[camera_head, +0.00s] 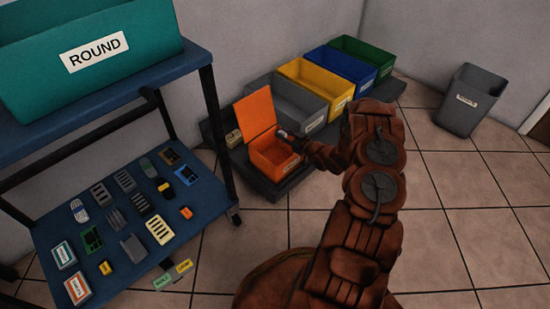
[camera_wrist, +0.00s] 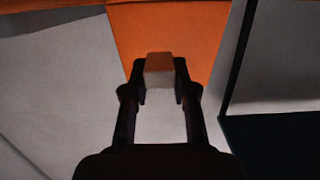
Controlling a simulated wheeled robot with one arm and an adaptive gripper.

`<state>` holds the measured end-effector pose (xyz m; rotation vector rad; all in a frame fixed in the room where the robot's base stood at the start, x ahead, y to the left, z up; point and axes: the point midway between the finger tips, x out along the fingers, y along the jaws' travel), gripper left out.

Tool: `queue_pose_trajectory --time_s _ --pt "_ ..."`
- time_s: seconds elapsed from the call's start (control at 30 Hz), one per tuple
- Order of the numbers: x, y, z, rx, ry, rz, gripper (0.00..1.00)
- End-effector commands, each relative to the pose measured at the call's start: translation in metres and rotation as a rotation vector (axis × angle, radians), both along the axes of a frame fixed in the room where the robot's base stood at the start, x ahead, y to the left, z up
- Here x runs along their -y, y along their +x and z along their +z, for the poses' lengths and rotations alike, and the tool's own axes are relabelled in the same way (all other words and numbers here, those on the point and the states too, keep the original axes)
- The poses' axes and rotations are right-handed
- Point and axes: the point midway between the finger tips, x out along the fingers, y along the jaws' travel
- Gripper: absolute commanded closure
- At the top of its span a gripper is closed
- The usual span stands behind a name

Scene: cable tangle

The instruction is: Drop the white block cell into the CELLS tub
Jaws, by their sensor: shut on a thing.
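My gripper (camera_wrist: 160,82) is shut on a small pale block (camera_wrist: 159,66), the white block cell, which sits between the two fingertips in the wrist view. In the head view my gripper (camera_head: 291,138) reaches left to the orange tub (camera_head: 275,170), near its opening and its raised orange lid (camera_head: 255,117). The tub's front label is too small to read, so I cannot tell from lettering that it is the CELLS tub. An orange surface (camera_wrist: 168,25) lies behind the block in the wrist view. My arm hides part of the tub's right side.
A grey bin (camera_head: 290,103), yellow bin (camera_head: 318,85), blue bin (camera_head: 340,68) and green bin (camera_head: 362,55) stand behind the orange tub on a dark platform. A blue shelf (camera_head: 190,222) with several small items is at left. A grey wastebin (camera_head: 470,100) stands right.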

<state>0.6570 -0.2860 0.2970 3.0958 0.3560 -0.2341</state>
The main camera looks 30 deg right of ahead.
Motion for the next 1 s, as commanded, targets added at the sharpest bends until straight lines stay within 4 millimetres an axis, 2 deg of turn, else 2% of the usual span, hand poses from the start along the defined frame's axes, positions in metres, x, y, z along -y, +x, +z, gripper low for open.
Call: queue_pose_trajectory --time_s 0.07,0.1,0.37,0.77,0.87,1.0 --pt "0.0 0.0 0.001 0.0 0.0 0.0 1.0" --pt "0.0 0.0 0.001 0.0 0.0 -0.001 0.7" --pt "0.001 0.0 0.001 0.0 0.0 -0.001 0.44" --pt "0.003 -0.005 0.002 0.001 -0.001 -0.002 0.44" --pt "0.006 -0.016 0.004 0.002 -0.001 -0.003 0.44" --pt "0.012 -0.042 0.008 0.0 0.0 -0.005 0.44"
